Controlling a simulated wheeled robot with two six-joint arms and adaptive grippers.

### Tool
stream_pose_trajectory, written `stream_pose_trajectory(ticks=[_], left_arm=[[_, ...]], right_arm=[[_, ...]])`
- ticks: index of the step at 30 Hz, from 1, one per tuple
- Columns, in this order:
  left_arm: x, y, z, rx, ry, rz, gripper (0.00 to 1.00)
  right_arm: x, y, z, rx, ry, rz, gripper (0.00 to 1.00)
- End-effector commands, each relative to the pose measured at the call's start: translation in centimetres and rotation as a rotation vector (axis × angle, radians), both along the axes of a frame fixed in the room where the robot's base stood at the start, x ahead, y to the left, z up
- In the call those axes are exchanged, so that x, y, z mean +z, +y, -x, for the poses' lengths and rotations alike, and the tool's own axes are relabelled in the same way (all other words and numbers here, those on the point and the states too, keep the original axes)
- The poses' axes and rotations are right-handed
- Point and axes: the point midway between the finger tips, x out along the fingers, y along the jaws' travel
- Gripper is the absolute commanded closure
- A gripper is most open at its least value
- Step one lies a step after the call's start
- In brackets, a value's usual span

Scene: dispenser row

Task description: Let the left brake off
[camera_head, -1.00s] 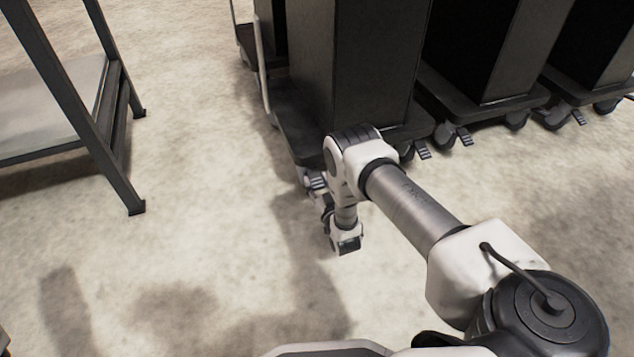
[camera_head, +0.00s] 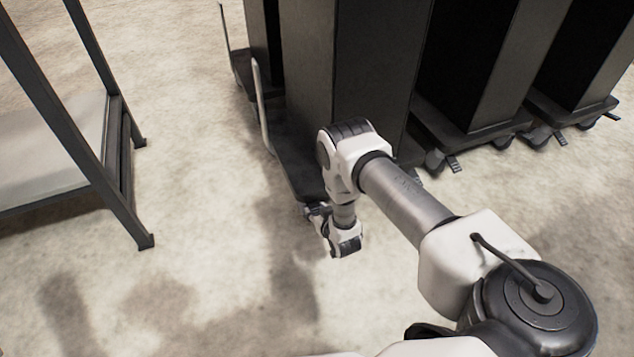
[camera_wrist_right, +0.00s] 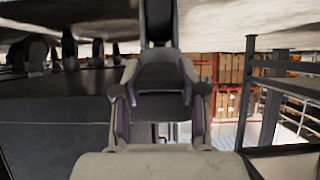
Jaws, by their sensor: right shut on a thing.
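The nearest trolley carries a tall dark dispenser (camera_head: 350,75). Its black base (camera_head: 290,165) has its front left corner beside my right gripper (camera_head: 317,211). In the right wrist view my right gripper (camera_wrist_right: 160,95) is low beside the trolley's black base (camera_wrist_right: 60,105). Its fingers are shut on a dark piece (camera_wrist_right: 158,76), which I take for the left brake pedal; its exact position, up or down, cannot be told. My left gripper is not in view.
A metal-framed table (camera_head: 135,190) stands at the left. More trolleys with tall dark dispensers (camera_head: 480,60) stand to the right, their casters and pedals (camera_head: 453,166) sticking out. A light upright handle (camera_head: 260,105) rises at the near trolley's left edge. Floor between table and trolley is clear.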

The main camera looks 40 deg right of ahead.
Motion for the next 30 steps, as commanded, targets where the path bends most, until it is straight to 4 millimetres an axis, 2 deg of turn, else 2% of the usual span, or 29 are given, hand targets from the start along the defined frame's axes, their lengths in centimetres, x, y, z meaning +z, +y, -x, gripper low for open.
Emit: stream_pose_trajectory(ticks=[4, 18, 19, 21, 30], left_arm=[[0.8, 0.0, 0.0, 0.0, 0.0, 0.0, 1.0], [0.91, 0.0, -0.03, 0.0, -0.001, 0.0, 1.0], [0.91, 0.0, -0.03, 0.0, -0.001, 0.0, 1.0], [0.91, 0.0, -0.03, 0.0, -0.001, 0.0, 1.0], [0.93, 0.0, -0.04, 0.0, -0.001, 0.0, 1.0]], right_arm=[[0.45, -0.03, -0.14, -0.001, 0.042, -0.011, 1.0], [0.36, -0.05, -0.22, -0.001, 0.062, -0.016, 1.0], [0.36, -0.05, -0.22, -0.001, 0.062, -0.016, 0.55], [0.36, -0.05, -0.22, -0.001, 0.061, -0.016, 0.33], [0.36, -0.03, -0.11, 0.0, 0.062, -0.015, 0.33]])
